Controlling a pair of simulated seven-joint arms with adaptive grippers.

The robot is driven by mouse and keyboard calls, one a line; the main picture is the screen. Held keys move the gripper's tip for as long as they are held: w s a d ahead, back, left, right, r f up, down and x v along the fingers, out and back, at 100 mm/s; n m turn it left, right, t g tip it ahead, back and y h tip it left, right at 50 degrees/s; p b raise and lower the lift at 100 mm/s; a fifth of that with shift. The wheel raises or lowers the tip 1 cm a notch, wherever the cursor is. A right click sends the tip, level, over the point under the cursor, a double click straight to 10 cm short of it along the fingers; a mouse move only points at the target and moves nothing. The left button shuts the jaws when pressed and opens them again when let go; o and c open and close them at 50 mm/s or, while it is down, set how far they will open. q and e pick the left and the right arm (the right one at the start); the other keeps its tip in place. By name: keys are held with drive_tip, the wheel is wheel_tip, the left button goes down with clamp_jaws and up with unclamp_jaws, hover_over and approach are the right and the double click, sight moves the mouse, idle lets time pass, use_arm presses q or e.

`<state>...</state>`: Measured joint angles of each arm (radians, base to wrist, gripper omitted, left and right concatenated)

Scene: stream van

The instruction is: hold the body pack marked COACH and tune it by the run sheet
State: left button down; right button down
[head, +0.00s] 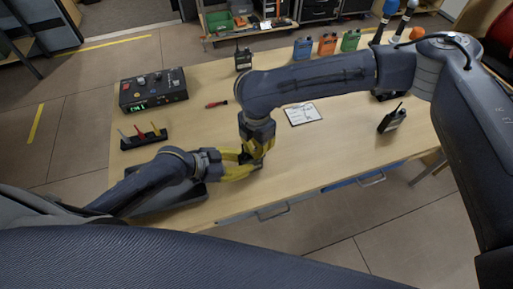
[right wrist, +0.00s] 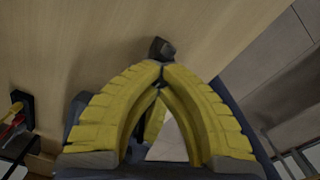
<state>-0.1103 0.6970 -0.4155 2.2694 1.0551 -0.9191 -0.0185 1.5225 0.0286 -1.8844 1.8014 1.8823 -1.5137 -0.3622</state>
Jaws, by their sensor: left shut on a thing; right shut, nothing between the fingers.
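My left gripper (head: 243,170) has its yellow fingers shut on a small dark thing, seemingly a body pack (head: 246,158), above the table's front part. It is mostly hidden by fingers, and no marking is readable. My right gripper (head: 258,155) points down right at it, shut and empty. In the right wrist view, the closed yellow tips (right wrist: 160,72) are close to a dark block (right wrist: 162,48); contact is unclear. The run sheet, a white page on a clipboard (head: 303,114), lies mid-table. Other dark packs stand at the right (head: 392,121) and the back (head: 243,60).
A black control box (head: 153,89) with a green display stands at the left back. A rack of coloured tools (head: 142,137) and a dark tray (head: 180,197) are at the left. A red screwdriver (head: 217,104) lies mid-table. Blue, orange and green packs (head: 327,44) line the back.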

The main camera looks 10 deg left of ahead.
drive_tip(key=c, duration=1.5)
unclamp_jaws()
drive_tip(key=shift+c, duration=0.2)
drive_tip(key=shift+r, duration=3)
use_arm(q)
drive_tip(key=c, duration=1)
unclamp_jaws()
